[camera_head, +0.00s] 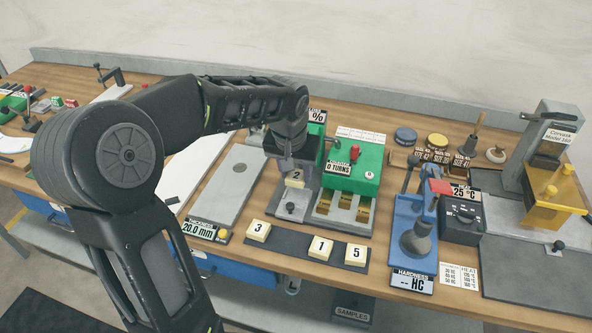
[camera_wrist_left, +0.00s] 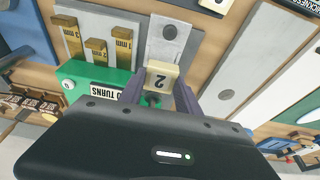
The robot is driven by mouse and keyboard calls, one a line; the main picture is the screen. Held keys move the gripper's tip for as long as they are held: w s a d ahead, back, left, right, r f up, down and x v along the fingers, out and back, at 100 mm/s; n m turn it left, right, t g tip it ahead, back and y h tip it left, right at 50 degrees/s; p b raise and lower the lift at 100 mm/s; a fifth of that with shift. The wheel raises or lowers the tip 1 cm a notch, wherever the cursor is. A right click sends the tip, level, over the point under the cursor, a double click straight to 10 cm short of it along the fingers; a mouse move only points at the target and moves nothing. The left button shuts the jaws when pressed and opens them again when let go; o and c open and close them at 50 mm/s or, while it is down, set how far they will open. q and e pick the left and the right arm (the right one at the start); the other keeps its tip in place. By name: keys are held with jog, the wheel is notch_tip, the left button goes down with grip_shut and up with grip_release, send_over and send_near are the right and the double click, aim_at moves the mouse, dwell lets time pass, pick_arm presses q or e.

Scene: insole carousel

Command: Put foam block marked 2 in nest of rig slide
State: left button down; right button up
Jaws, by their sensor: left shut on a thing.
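The cream foam block marked 2 (camera_head: 295,180) is between the fingers of my left gripper (camera_head: 291,168), which is shut on it. In the left wrist view the block (camera_wrist_left: 161,76) shows its number, with a finger of the gripper (camera_wrist_left: 160,92) on each side. The light grey rig slide (camera_head: 289,213), with a round dark spot, lies beside the green rig (camera_head: 357,165). It also shows in the left wrist view (camera_wrist_left: 180,50). The block overlaps the slide in both views; whether it touches is unclear. The nest is not clearly seen. My right gripper is out of view.
Foam blocks marked 3 (camera_head: 259,230), 1 (camera_head: 320,247) and 5 (camera_head: 356,254) lie on a dark strip in front. Brass steps (camera_head: 345,205) stand right of the slide. A grey plate (camera_head: 228,185) lies left; a blue hardness tester (camera_head: 416,235) stands right.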

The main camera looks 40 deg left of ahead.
aim_at(296, 198)
pick_arm(q)
jog(key=shift+f+b, duration=1.35)
jog(key=shift+f, duration=0.95)
jog(key=shift+f+b, duration=0.55)
jog(key=shift+f, duration=0.05)
jog(key=c, duration=0.8)
grip_release()
jog(key=shift+o, duration=0.2)
jog(key=shift+r, duration=0.15)
jog(key=v, duration=0.7)
jog(key=shift+s+r, duration=0.1)
jog(key=shift+r, duration=0.2)
